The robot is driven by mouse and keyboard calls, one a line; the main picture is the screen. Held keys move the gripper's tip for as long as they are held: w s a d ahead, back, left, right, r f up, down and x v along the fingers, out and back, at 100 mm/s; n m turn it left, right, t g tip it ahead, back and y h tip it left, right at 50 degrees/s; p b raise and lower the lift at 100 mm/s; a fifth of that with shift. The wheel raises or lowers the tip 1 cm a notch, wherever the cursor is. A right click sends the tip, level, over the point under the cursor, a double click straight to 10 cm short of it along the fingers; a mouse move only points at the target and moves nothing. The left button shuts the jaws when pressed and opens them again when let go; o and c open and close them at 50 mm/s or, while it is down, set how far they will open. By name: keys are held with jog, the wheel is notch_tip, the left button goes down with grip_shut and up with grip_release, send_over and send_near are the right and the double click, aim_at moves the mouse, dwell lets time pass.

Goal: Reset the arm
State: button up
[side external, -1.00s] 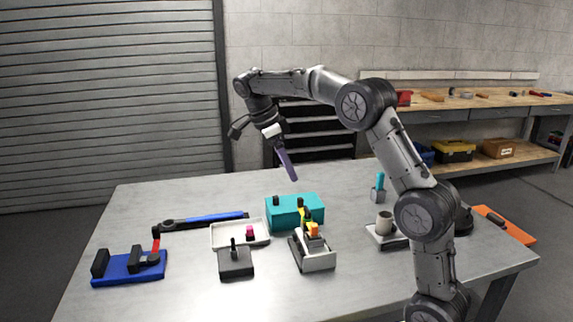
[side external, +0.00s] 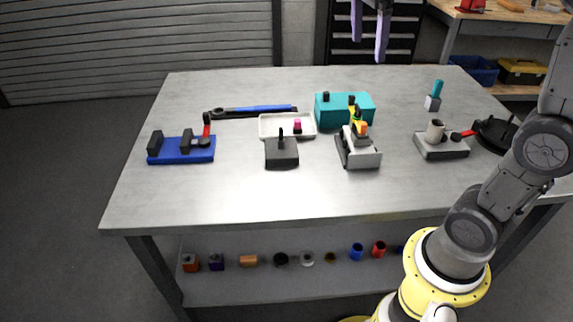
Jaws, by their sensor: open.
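My gripper (side external: 369,50) hangs at the top of the side external view, its two purple fingers pointing down with a gap between them. It is open and nothing shows between the fingers. The fingers appear above the back part of the grey table (side external: 225,195), apart from every object on it. The upper part of my gripper and much of my arm are cut off by the top and right edges of the picture.
The front left is clear.

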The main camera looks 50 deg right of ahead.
jog(key=s+a+f+n+t+y, duration=0.1)
jog(key=s+a+f+n, duration=0.3)
jog(key=n, duration=0.7)
jog(key=s+a+f+n+t+y, duration=0.2)
jog(key=s+a+f+n+t, duration=0.2)
jog(key=s+f+n, duration=0.4)
jog(key=shift+s+a+f+n, duration=0.3)
jog(key=shift+s+a+n, duration=0.65)
jog(key=shift+n, duration=1.25)
jog(key=shift+s+d, duration=0.1)
jog(key=shift+d, duration=0.05)
